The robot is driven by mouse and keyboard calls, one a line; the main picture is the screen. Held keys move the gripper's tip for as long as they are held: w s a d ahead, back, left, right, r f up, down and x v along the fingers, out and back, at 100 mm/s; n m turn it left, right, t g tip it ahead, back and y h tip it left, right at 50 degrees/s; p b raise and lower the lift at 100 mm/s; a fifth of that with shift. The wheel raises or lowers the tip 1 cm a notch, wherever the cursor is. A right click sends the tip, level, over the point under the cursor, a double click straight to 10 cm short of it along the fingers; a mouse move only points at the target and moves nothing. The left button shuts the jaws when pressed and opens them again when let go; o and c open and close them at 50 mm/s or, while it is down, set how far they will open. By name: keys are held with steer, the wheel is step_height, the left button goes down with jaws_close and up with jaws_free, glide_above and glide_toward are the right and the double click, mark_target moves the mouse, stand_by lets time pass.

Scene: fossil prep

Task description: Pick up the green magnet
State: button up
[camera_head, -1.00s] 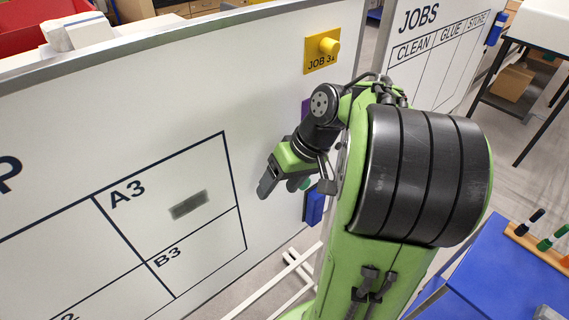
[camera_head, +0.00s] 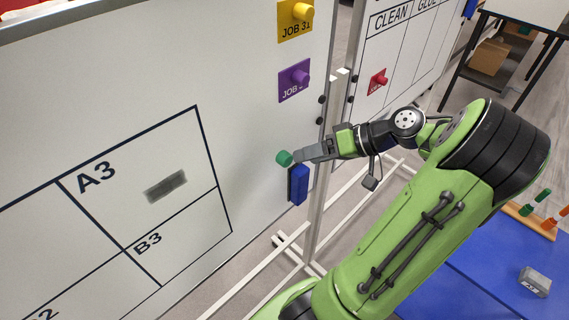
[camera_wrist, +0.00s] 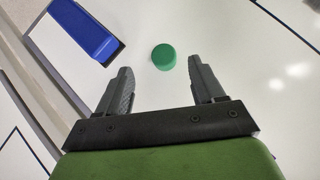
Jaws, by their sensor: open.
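The green magnet (camera_head: 284,158) is a small round knob on the white board (camera_head: 250,110), above and left of a blue eraser. In the wrist view the green magnet (camera_wrist: 164,57) lies ahead of my gripper (camera_wrist: 162,80), between the lines of the two fingers and just beyond their tips. My gripper (camera_head: 302,153) is open and empty, and its fingers point at the magnet from the right. In the head view the fingertips look close to the magnet; I cannot tell whether they touch it.
A blue eraser (camera_head: 300,185) sits on the board just below the magnet; it also shows in the wrist view (camera_wrist: 84,28). Purple (camera_head: 294,80) and yellow (camera_head: 296,16) cards with knobs are above. A second board (camera_head: 400,60) stands behind at right. A blue table (camera_head: 455,285) is at lower right.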

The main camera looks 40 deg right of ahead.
mark_target(290, 159)
steer(key=x, duration=0.2)
steer(key=b+x, duration=0.1)
steer(key=x, duration=0.2)
steer(key=shift+w+a+r, duration=0.1)
steer(key=shift+w+a, duration=0.05)
steer(key=shift+w, duration=0.25)
steer(key=shift+s+r, duration=0.1)
steer(key=shift+c, duration=0.5)
steer(key=c, duration=1)
step_height(290, 159, up, 7)
steer(key=p, duration=0.2)
steer(key=shift+s+r+p, duration=0.1)
steer(key=shift+s+p, duration=0.05)
steer(key=shift+p, duration=0.2)
steer(key=s, duration=0.6)
steer(key=s+p, duration=0.1)
steer(key=s, duration=1.2)
steer(key=shift+s+d+p, duration=0.3)
steer(key=shift+s+p, duration=0.05)
